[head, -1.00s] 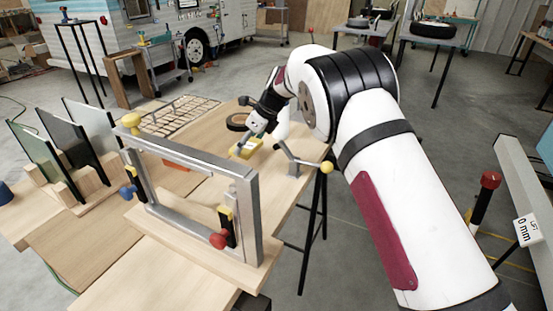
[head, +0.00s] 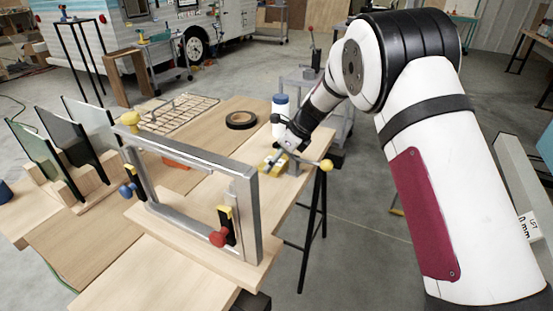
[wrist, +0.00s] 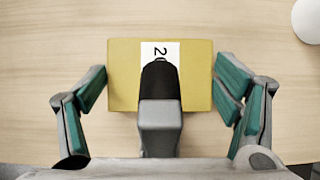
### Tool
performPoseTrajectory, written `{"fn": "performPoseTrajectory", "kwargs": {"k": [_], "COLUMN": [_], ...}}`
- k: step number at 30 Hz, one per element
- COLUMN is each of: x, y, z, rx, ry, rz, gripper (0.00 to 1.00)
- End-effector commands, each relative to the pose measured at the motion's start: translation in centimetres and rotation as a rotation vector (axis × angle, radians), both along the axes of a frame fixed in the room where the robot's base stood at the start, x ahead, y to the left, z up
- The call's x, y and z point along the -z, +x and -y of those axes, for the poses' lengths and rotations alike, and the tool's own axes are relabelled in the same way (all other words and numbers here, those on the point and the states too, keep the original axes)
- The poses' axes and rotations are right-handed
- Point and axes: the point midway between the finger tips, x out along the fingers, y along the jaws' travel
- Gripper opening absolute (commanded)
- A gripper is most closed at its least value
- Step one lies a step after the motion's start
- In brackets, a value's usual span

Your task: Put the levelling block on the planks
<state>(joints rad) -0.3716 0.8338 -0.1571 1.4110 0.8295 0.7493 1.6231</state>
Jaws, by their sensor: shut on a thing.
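The yellow levelling block (head: 268,165), with a white label marked 2, is at the right edge of the wooden planks (head: 215,180), beside a silver clamp with a yellow ball handle (head: 326,165). My gripper (head: 283,150) is shut on the block. In the wrist view the block (wrist: 125,80) fills the space between my two teal-padded fingers (wrist: 160,95). A grey part with a black tip covers the block's middle; I cannot tell what it belongs to. Wood shows below the block, but whether it touches is unclear.
A grey metal frame (head: 190,215) with coloured knobs stands upright nearer to me. A black tape ring (head: 241,120), a white bottle with a blue cap (head: 280,112) and a wire rack (head: 178,113) lie behind. Glass panels (head: 65,145) stand in wooden racks at left.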

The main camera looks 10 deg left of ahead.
Motion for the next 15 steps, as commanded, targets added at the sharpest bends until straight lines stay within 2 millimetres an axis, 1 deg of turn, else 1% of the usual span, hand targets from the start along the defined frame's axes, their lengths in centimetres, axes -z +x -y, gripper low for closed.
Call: {"fn": "performPoseTrajectory", "kwargs": {"k": [7,8,9,10,15], "x": [0.09,0.16,0.12,0.12,0.11], "y": [0.01,0.01,0.00,0.00,-0.01], "z": [-0.03,-0.01,-0.02,-0.02,-0.02], "rx": [0.000,0.000,0.000,0.000,0.000], "ry": [0.000,0.000,0.000,0.000,0.000], "rz": [0.000,0.000,0.000,0.000,0.000], "gripper": [0.46,0.85,0.94,1.00,1.00]}}
